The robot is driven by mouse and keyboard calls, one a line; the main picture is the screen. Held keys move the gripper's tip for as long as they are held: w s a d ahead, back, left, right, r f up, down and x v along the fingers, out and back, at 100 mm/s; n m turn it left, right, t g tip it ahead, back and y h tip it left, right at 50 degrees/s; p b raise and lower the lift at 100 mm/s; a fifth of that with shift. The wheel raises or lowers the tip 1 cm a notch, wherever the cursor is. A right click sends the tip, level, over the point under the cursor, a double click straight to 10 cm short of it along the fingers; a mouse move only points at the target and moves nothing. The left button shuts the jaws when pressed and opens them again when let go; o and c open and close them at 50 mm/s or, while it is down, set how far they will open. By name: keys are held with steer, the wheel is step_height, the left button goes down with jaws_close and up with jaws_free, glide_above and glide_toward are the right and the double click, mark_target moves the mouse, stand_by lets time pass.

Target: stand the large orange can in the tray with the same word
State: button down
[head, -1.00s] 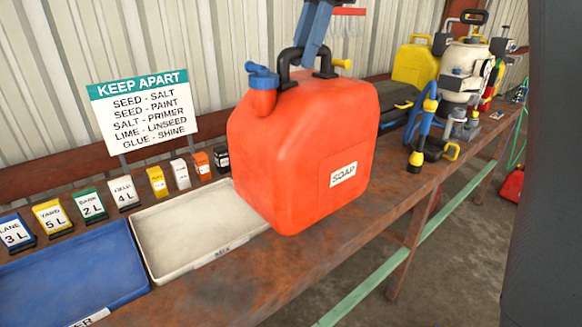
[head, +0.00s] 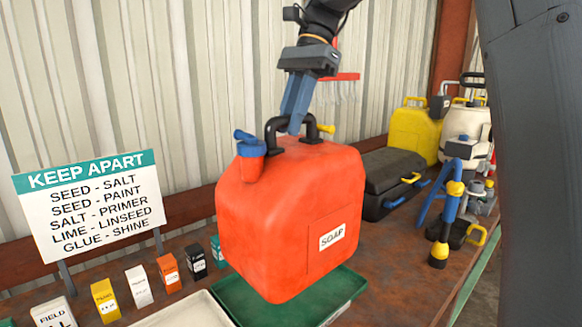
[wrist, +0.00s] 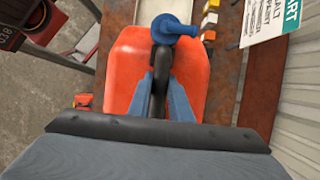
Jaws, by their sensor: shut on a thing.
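The large orange can (head: 285,225) has a white label reading SOAP, a blue spout cap and a black top handle. My gripper (head: 291,125) is shut on the black handle and holds the can upright. In the wrist view the can (wrist: 130,70) hangs below my gripper (wrist: 159,85), with the handle between the blue fingers. A green tray (head: 345,284) lies on the bench behind and below the can, partly hidden by it; no word on it shows. A white tray (head: 205,308) lies to its left, its word out of view.
A KEEP APART sign (head: 90,205) stands at the left. Several small cartons (head: 139,284) line the back of the bench. A black case (head: 395,180), a yellow can (head: 415,135) and a blue-and-black tool (head: 445,215) stand at the right.

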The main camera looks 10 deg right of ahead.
mark_target(287, 147)
step_height(287, 147, down, 5)
steer(key=shift+s+a+r+p, duration=0.1)
steer(key=shift+a+r+p, duration=0.1)
steer(key=shift+p, duration=0.2)
steer(key=shift+d+f+p, duration=0.1)
steer(key=shift+f+p, duration=0.4)
steer(key=shift+f, duration=2)
steer(key=c, duration=1.6)
jaws_free()
steer(key=shift+f, duration=0.2)
steer(key=shift+r, duration=0.1)
steer(key=b+v, duration=0.2)
steer(key=v, duration=1)
